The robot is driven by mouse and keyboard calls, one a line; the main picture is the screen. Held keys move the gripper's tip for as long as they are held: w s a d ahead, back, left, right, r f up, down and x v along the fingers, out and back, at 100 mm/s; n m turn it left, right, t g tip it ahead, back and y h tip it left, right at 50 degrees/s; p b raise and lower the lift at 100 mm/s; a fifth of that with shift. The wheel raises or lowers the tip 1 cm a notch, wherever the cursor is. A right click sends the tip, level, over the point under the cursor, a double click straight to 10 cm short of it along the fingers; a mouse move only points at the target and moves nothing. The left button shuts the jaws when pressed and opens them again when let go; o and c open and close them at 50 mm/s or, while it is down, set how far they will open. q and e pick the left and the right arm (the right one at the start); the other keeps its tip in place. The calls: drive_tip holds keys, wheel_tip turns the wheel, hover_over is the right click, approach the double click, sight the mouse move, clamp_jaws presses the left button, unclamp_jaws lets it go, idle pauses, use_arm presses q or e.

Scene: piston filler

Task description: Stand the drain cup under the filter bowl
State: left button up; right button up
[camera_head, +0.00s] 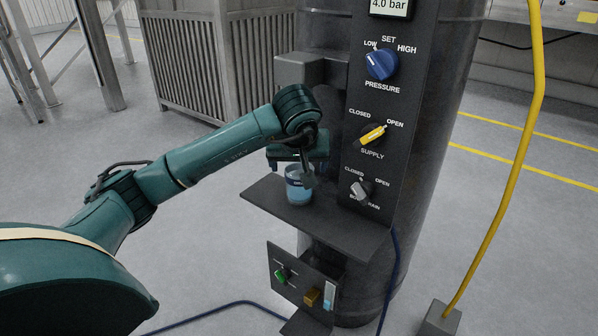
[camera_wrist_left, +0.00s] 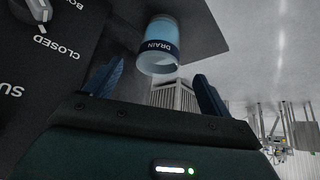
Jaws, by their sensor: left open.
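The drain cup (camera_head: 297,193) is a light blue cup with a dark band. It stands upright on the dark shelf (camera_head: 335,228) of the filler column. In the left wrist view the cup (camera_wrist_left: 160,62) shows the word DRAIN on its band. My left gripper (camera_head: 304,172) is just above and at the cup in the head view, partly covering it. In the left wrist view its two blue fingers (camera_wrist_left: 156,82) are spread apart, with the cup beyond the tips and nothing held. I cannot make out the filter bowl; my wrist covers the area below the grey bracket (camera_head: 305,70). My right gripper is out of view.
The control panel (camera_head: 385,120) with blue, yellow and grey knobs stands close right of my gripper. A lower box (camera_head: 300,283) with a green knob sits under the shelf. A yellow hose (camera_head: 513,180) hangs at right.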

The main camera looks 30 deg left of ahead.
use_arm(q)
drive_tip(key=v, duration=0.2)
drive_tip(key=shift+s+d+r, duration=0.1)
drive_tip(key=shift+s+r, duration=0.1)
drive_tip(key=shift+r, duration=0.1)
